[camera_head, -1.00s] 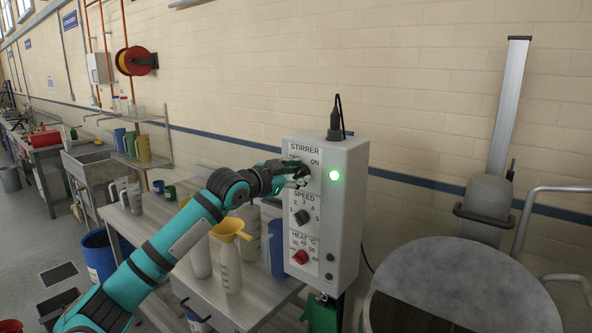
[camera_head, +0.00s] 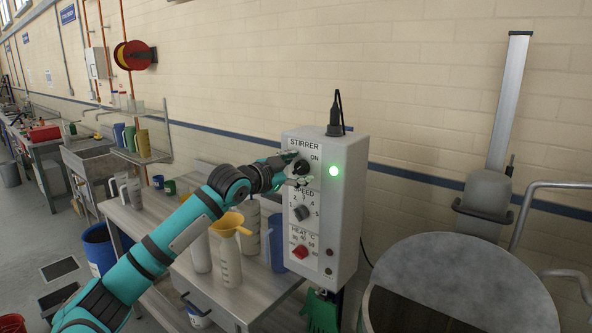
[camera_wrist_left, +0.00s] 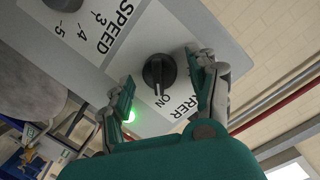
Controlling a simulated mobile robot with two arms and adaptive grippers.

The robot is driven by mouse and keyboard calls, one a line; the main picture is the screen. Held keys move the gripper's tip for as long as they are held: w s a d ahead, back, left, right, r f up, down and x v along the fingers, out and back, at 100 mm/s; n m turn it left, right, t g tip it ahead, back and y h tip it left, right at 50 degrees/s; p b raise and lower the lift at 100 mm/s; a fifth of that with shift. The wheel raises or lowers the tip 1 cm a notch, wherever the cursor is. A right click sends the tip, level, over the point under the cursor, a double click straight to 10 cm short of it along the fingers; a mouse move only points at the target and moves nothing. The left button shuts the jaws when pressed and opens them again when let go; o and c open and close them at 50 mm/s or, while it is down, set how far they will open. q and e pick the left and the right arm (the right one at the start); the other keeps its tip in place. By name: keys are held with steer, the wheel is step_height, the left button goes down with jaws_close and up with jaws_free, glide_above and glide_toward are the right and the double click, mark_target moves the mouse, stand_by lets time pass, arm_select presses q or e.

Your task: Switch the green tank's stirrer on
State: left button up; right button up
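The grey control box (camera_head: 345,215) stands at the end of the bench, with STIRRER, SPEED and HEAT controls. Its black stirrer knob (camera_head: 301,167) also shows in the left wrist view (camera_wrist_left: 159,72), where its white mark points towards ON. The green lamp (camera_head: 334,171) beside it is lit. My left gripper (camera_head: 297,169) is at the knob; in the wrist view its two fingers (camera_wrist_left: 163,77) are spread on either side, with gaps between them and the knob. My right gripper is not in view.
A round vessel with a grey half lid (camera_head: 460,280) stands at the lower right, below a metal column (camera_head: 510,100). A jug with a yellow funnel (camera_head: 229,245) and other containers stand on the bench under my left arm. Green gloves (camera_head: 321,312) hang below the box.

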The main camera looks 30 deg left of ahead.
arm_select(q)
steer(key=shift+s, duration=0.15)
steer(key=s+r, duration=0.1)
steer(key=s, duration=1)
steer(key=shift+s+a+r, duration=0.35)
steer(key=shift+a, duration=0.1)
